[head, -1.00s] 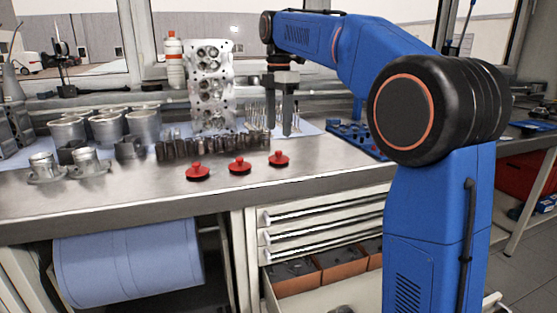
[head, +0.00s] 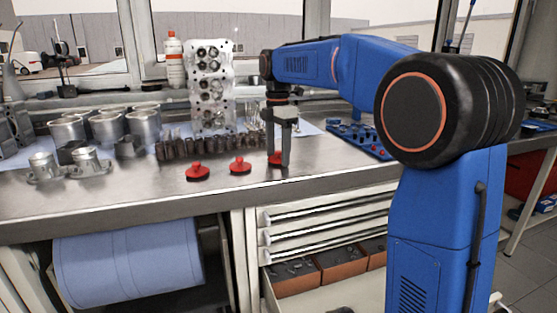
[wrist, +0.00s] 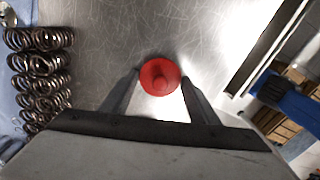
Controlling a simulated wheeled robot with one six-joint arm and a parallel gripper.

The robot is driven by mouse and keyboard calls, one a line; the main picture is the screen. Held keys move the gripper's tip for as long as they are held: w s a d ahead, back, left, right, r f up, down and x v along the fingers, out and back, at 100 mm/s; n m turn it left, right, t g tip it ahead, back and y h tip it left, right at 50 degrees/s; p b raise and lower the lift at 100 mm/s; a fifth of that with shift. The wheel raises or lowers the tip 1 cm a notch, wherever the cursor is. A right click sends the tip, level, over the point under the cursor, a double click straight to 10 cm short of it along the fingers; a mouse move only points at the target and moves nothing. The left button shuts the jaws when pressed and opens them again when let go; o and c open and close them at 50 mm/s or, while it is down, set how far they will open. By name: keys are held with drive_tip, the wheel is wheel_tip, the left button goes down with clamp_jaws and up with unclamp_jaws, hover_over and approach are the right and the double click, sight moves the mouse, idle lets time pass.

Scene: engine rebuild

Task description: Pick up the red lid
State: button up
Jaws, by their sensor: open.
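Three red lids with knobs stand in a row near the front of the metal workbench: a left lid (head: 198,172), a middle lid (head: 239,166) and a right lid (head: 273,158). My gripper (head: 280,160) is at the right lid, pointing down, and its finger hides part of that lid. In the wrist view the red lid (wrist: 159,77) lies between the tips of my open gripper (wrist: 160,82), with one finger on each side. I cannot tell whether the fingers touch it.
Several metal springs (head: 205,147) stand behind the lids. A cylinder head (head: 211,85) stands upright behind them. Metal cylinders (head: 143,125) are at the left, and a blue tray (head: 358,139) lies to the right. The workbench's front edge (head: 140,203) is close to the lids.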

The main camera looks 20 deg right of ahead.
drive_tip(key=c, duration=0.6)
drive_tip(key=shift+c, duration=0.2)
